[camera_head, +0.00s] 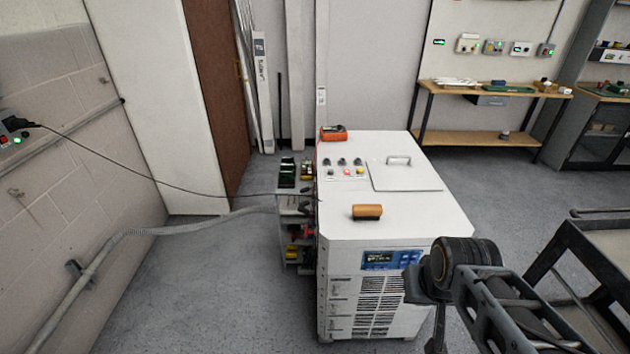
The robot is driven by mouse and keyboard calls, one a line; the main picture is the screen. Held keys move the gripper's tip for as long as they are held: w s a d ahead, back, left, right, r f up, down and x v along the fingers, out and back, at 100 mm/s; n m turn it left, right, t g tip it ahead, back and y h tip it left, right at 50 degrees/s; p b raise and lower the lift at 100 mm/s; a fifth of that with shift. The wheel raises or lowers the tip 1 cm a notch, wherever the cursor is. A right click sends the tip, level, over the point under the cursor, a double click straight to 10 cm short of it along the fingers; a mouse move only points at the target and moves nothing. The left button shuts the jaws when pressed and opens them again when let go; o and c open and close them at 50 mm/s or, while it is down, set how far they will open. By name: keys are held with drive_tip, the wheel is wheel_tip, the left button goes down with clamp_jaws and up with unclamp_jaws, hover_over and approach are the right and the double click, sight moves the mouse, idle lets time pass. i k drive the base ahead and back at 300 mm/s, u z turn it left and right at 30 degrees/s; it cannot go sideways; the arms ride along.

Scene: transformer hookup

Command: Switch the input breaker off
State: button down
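A white transformer cabinet (345,260) stands mid-floor. Its left side carries an open panel (293,210) with dark green, black, yellow and red parts, too small to tell which is a breaker or how any lever stands. A wall box (12,132) at the far left has red and green lights and a black plug. I cannot tell for sure which part is the input breaker. My arm reaches in from the lower right, with my gripper (426,288) near the cabinet's front right corner, apart from the panel. Its fingers are not clear.
A black cable (150,178) hangs from the wall box to the cabinet's left side; a grey conduit (190,225) runs below it. An orange-handled tool (367,211) and an orange meter (333,133) lie on top. A dark cart (600,255) stands right.

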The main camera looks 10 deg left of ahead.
sight(301, 210)
drive_tip(key=k, duration=0.65)
drive_tip(key=u, duration=0.35)
drive_tip(key=i, duration=0.3)
drive_tip(key=u, duration=0.7)
drive_tip(key=i, duration=1.4)
drive_tip(key=z, duration=0.85)
